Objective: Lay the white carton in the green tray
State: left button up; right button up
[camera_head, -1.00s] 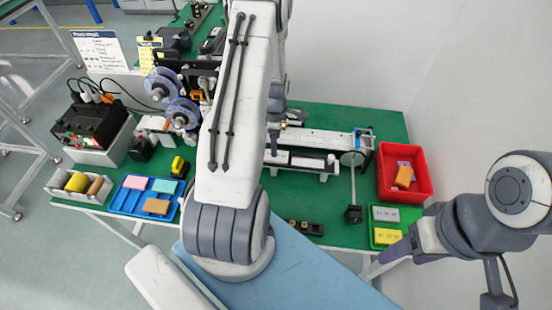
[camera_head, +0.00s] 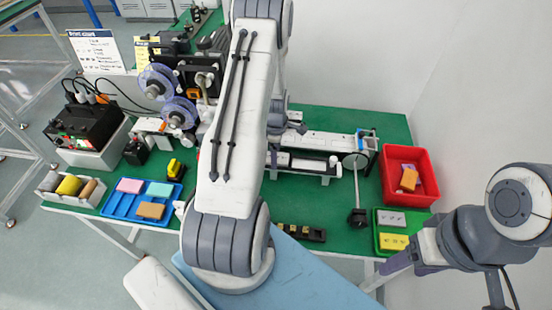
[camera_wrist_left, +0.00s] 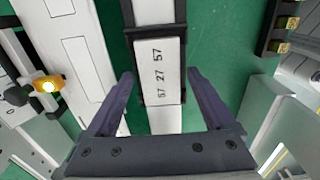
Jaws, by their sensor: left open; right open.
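In the left wrist view a white carton (camera_wrist_left: 160,72) printed with dark numbers lies along a dark-edged track. My left gripper (camera_wrist_left: 160,76) is open, one finger on each side of the carton, with gaps showing. In the head view my left arm hides this gripper, and I cannot pick out the carton surely. The green tray (camera_head: 378,242) is on the right of the table, holding a pale grey carton (camera_head: 391,219) and a yellow carton (camera_head: 394,241). My right gripper (camera_head: 393,266) is open and empty, near the tray's front edge.
A red bin (camera_head: 424,197) with an orange-brown block stands behind the green tray. A post with a black foot (camera_head: 357,217) is left of it. A blue tray (camera_head: 119,206) with several blocks and a grey-white bin (camera_head: 70,199) are at left. The coder machine stands behind my left arm.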

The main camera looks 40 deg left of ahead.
pick_arm(q)
jog(key=c, duration=0.9)
jog(key=shift+r+p, duration=1.9)
jog(key=shift+r, duration=0.65)
jog(key=shift+c, duration=0.2)
